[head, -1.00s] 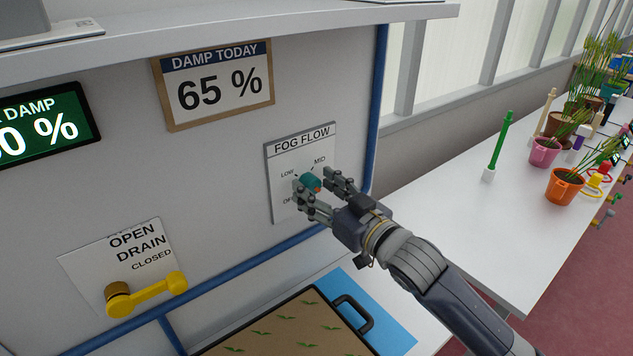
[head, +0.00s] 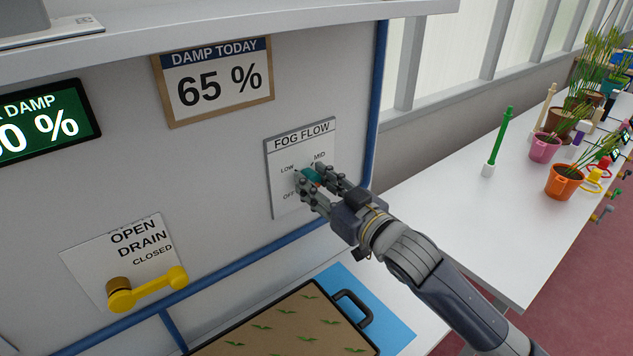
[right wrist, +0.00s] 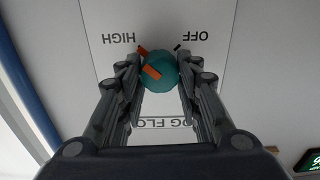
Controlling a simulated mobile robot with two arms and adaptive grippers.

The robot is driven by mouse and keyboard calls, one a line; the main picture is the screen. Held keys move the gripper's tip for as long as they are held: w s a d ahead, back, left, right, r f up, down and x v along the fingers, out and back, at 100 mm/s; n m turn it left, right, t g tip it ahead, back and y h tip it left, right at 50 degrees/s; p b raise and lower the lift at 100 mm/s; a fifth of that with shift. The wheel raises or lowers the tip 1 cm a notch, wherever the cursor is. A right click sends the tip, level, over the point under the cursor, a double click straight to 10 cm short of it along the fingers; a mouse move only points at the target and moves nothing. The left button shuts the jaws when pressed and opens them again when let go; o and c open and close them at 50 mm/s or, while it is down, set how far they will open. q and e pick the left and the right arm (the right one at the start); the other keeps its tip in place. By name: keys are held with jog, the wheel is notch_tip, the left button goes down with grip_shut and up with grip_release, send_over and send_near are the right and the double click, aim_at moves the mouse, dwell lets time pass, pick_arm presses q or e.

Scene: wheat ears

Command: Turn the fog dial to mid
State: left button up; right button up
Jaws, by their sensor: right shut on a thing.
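The fog dial (head: 312,174) is a teal knob with an orange mark on the FOG FLOW panel (head: 284,207). LOW, MID and OFF labels show around it in the head view. The dial also shows in the right wrist view (right wrist: 160,76), where the panel is upside down and HIGH and OFF are readable. Its orange mark lies on the HIGH side there; the exact setting is hard to tell. My right gripper (head: 318,180) is shut on the dial, one finger on each side, as the right wrist view (right wrist: 160,85) shows. My left gripper is out of view.
A yellow drain lever (head: 150,290) sits low on the wall at left. A DAMP TODAY sign (head: 250,82) reads 65 %. Below the panel is a black-rimmed tray (head: 232,335) on a blue mat (head: 395,328). Potted plants (head: 565,182) line the white bench (head: 450,215) at right.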

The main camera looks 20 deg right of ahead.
jog(key=n+p, duration=0.1)
jog(key=n, duration=0.2)
jog(key=shift+n, duration=0.3)
jog(key=shift+a+f+n+p, duration=0.1)
jog(key=shift+n+p, duration=0.95)
jog(key=shift+n, duration=2.35)
jog(key=shift+a+f+n+p, duration=0.1)
jog(key=shift+n+p, duration=0.9)
jog(key=shift+n, duration=2.4)
jog(key=o, duration=1)
jog(key=shift+o, duration=0.2)
jog(key=v, duration=1.2)
